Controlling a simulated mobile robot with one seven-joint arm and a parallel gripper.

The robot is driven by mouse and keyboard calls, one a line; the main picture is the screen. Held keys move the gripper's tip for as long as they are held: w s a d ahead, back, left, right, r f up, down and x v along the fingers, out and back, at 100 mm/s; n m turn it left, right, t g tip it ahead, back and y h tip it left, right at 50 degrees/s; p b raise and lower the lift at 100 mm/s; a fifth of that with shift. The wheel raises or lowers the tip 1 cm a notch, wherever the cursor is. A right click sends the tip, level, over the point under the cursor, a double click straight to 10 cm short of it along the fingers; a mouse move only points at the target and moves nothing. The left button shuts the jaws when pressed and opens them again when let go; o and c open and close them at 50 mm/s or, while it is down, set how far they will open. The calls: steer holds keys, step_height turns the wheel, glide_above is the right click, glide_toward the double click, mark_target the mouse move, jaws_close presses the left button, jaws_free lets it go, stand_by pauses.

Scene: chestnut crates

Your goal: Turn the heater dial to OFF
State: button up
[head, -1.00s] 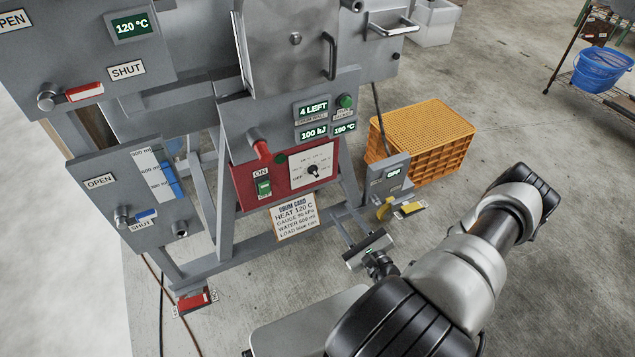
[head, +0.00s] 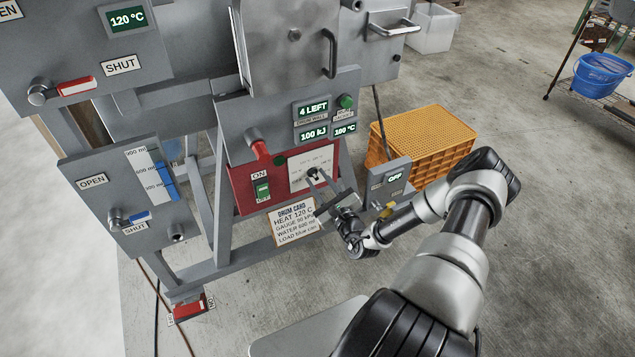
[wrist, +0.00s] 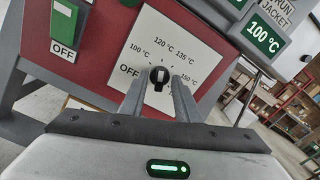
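The heater dial is a small black knob (wrist: 159,76) on a white plate (wrist: 178,42) marked OFF, 100, 120, 135 and 150 °C; OFF is at the lower left. In the head view the dial (head: 312,172) is partly covered by my gripper (head: 319,182). In the wrist view my gripper (wrist: 159,84) is open, one finger on each side of the knob, with small gaps that look clear. I cannot tell for sure which mark the knob points to, or whether the fingertips reach past its face.
A red panel (head: 244,190) carries the plate and a green ON/OFF switch (head: 262,188) left of it. A red-handled valve (head: 260,149) sits above. A drum card (head: 294,222) hangs below. A grey box reading OFF (head: 390,181) and an orange crate (head: 425,138) stand to the right.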

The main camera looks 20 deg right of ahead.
steer(key=shift+w, duration=0.4)
steer(key=c, duration=0.7)
steer(key=shift+o, duration=0.2)
